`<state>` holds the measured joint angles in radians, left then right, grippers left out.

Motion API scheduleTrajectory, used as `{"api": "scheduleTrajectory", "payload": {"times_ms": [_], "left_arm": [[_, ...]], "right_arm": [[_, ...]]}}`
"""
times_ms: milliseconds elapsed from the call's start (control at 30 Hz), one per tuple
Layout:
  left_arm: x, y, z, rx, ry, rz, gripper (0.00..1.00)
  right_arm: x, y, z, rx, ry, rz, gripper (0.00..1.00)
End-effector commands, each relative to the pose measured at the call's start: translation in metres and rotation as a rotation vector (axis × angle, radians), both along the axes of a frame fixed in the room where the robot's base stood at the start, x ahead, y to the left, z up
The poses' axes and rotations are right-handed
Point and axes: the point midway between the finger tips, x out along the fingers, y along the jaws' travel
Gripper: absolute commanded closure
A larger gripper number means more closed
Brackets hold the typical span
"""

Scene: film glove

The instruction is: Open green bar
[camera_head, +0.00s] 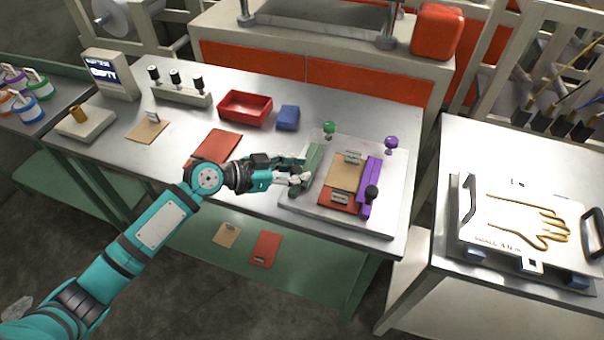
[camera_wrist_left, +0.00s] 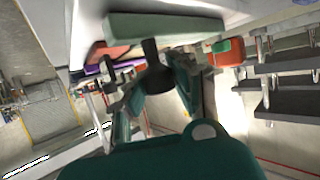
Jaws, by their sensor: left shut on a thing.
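The green bar (camera_head: 314,159) lies along the left side of a light plate (camera_head: 386,216) on the metal table. My left gripper (camera_head: 298,174) reaches it from the left, at its near end. In the left wrist view the green bar (camera_wrist_left: 165,27) crosses the top, and a dark knob (camera_wrist_left: 152,67) stands out from it between the fingers of my left gripper (camera_wrist_left: 156,84). The gripper is shut on this knob. The fingers hide the knob in the head view. My right gripper is not in view.
A tan card (camera_head: 344,176) and a red card (camera_head: 336,198) with clips lie right of the green bar. A purple bar (camera_head: 369,172) with a black knob lies beyond them. Green (camera_head: 329,127) and purple (camera_head: 391,143) ball knobs stand behind. A red tray (camera_head: 245,121) is further left.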

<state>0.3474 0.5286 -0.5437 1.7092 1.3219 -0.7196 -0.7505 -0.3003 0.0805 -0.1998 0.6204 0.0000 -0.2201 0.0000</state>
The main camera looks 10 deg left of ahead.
Motion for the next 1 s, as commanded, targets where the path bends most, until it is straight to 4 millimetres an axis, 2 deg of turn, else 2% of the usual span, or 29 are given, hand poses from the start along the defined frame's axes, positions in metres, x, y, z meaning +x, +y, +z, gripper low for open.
{"api": "scheduleTrajectory", "payload": {"times_ms": [67,100,300,667,767,1000], "left_arm": [[0.000,0.000,0.000,0.000,0.000,-0.001,1.00],[0.000,0.000,0.000,0.000,0.000,-0.001,0.76],[0.000,-0.001,0.000,0.000,0.000,-0.001,0.50],[-0.003,0.005,0.002,0.001,0.000,0.000,0.49],[-0.010,0.016,0.007,0.002,0.000,0.000,0.49],[-0.035,0.056,0.026,0.005,0.002,0.001,0.49]], "right_arm": [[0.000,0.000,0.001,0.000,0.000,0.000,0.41],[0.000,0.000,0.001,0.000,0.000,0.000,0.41],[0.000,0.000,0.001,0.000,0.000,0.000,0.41],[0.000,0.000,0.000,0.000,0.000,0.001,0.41],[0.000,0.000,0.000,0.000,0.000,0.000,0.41],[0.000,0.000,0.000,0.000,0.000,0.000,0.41]]}}
